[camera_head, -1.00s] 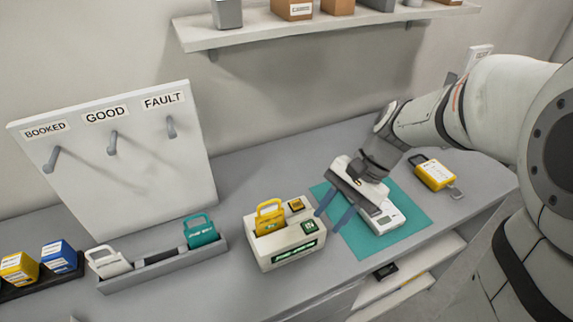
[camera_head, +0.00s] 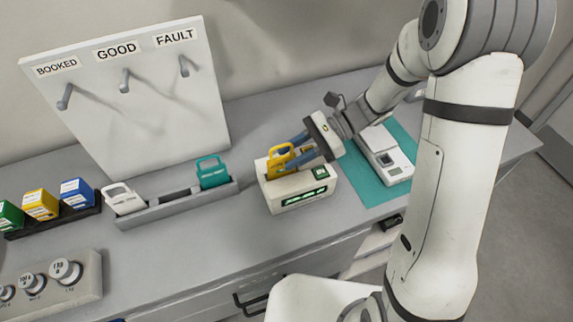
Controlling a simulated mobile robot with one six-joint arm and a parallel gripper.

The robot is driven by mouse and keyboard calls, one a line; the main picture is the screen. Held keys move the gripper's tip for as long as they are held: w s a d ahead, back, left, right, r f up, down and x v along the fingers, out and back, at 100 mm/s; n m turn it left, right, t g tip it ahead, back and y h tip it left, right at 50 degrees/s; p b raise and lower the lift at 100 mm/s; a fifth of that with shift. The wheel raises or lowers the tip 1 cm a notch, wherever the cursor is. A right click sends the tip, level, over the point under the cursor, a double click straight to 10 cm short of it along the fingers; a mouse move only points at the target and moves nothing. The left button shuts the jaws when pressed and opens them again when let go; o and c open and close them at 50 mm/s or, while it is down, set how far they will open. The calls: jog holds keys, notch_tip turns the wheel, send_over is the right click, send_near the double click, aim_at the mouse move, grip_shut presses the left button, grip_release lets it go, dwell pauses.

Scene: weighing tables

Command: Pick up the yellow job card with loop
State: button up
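The yellow job card with its loop (camera_head: 279,160) stands upright in a slot of a cream block with a green display (camera_head: 299,194). My gripper (camera_head: 291,151) comes in from the right, with its two blue fingers pointing left at the card's loop. The fingers look apart, one farther back and one nearer. Their tips are at the card's right side; whether they touch it I cannot tell. My gripper's body covers part of the block's right top.
A grey tray (camera_head: 180,208) left of the block holds a white card (camera_head: 124,198) and a teal card (camera_head: 212,172). A white scale (camera_head: 386,155) lies on a teal mat (camera_head: 365,183) to the right. A labelled hook board (camera_head: 135,100) stands behind.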

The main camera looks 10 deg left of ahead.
aim_at(290, 155)
jog(key=x, duration=0.3)
jog(key=shift+s+a, duration=0.1)
jog(key=shift+a, duration=0.05)
jog(key=shift+c, duration=0.2)
grip_shut()
